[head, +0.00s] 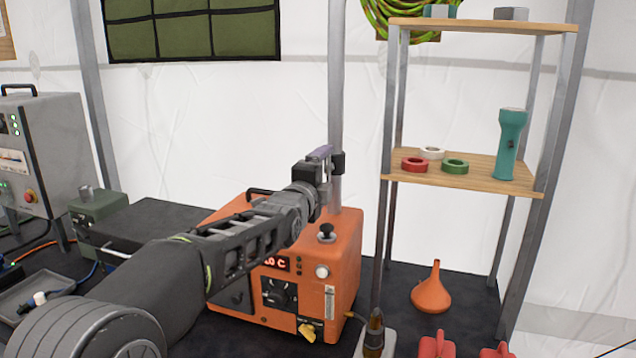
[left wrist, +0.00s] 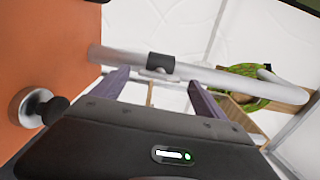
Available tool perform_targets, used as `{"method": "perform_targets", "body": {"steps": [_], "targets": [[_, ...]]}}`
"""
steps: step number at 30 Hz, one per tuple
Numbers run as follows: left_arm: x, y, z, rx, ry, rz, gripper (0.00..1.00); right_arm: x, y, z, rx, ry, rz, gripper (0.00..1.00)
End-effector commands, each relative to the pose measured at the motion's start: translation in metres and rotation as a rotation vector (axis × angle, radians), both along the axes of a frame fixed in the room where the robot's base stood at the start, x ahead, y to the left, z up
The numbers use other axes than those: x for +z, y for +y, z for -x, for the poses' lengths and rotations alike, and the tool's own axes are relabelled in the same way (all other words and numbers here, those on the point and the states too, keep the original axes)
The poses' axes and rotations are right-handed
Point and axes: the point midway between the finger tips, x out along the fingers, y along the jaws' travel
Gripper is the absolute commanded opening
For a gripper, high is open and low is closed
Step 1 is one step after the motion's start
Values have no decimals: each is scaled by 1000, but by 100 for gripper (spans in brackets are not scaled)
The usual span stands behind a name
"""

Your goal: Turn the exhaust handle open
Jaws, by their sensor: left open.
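The grey exhaust pipe (head: 335,95) rises behind the orange heater (head: 345,245). A black collar (head: 339,163) sits around the pipe, and it also shows in the left wrist view (left wrist: 161,63). A small pale handle (left wrist: 152,75) sticks out from the collar there. My left gripper (head: 321,153) is at the collar's height, just left of it in the head view. In the left wrist view its two purple fingers (left wrist: 160,92) are open, one on each side of the handle, with nothing between them touching visibly. Contact with the handle cannot be told. My right gripper is not in view.
A black knob (head: 326,232) stands on the heater's top. A metal shelf (head: 462,172) with tape rolls and a teal flashlight (head: 510,142) stands to the right. An orange funnel (head: 431,292) and a dark bottle (head: 374,333) are on the black table.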

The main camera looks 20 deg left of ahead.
Motion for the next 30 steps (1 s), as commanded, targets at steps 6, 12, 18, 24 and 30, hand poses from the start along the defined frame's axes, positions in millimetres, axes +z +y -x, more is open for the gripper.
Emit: {"method": "perform_targets", "body": {"steps": [6, 12, 18, 24, 30], "targets": [[0, 0, 29, -4, -2, 5, 84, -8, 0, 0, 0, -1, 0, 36], [3, 2, 55, -4, -3, 6, 84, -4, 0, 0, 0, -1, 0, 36], [-1, 4, 67, -2, 1, 3, 84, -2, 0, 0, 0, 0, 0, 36], [-2, 4, 67, 0, 2, 2, 84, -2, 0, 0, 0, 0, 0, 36], [-2, 4, 67, -1, 2, 2, 84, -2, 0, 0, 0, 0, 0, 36]]}}
